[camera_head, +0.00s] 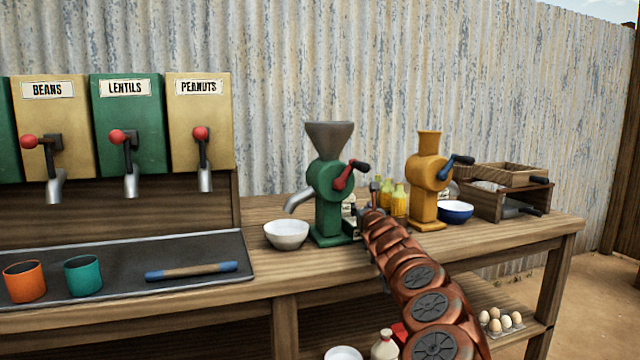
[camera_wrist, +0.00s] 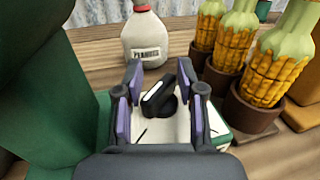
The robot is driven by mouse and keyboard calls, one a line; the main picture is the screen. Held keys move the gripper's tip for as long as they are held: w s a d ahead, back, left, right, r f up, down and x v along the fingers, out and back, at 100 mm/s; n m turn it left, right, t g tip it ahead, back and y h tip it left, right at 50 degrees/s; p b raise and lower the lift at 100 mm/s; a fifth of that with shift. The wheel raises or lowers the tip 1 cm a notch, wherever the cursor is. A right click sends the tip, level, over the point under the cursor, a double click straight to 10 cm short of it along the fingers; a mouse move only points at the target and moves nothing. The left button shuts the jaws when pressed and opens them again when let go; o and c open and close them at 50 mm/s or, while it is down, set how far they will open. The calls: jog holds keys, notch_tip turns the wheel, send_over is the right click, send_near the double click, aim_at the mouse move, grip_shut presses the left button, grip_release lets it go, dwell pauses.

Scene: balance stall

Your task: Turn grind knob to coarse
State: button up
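The green grinder (camera_head: 328,190) stands on the wooden counter, with a grey hopper and a red crank with a black handle. In the wrist view its green body (camera_wrist: 40,95) fills the left side. The grind knob (camera_wrist: 160,98) is black with a white line on top, slanting toward the upper right. It sits on a pale dial plate (camera_wrist: 172,132) with dark marks, partly hidden by my gripper. My gripper (camera_wrist: 161,82) is open, its fingers on either side of the knob with gaps visible. In the head view my gripper (camera_head: 374,194) is beside the grinder; the knob is not clear there.
A peanut bottle (camera_wrist: 145,38) and corn-like pots (camera_wrist: 258,85) stand just beyond my gripper. A yellow grinder (camera_head: 428,185) and blue bowl (camera_head: 455,212) are to the right. A white bowl (camera_head: 286,234) sits under the green grinder's spout.

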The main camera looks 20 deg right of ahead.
jog(key=shift+r+n+y+p, duration=0.25)
jog(key=shift+n+y+p, duration=0.45)
jog(key=shift+p, duration=1.5)
jog(key=y+p, duration=0.1)
jog(key=p, duration=0.1)
jog(key=shift+r+t+p, duration=0.15)
jog(key=shift+t+p, duration=0.15)
jog(key=shift+p, duration=0.05)
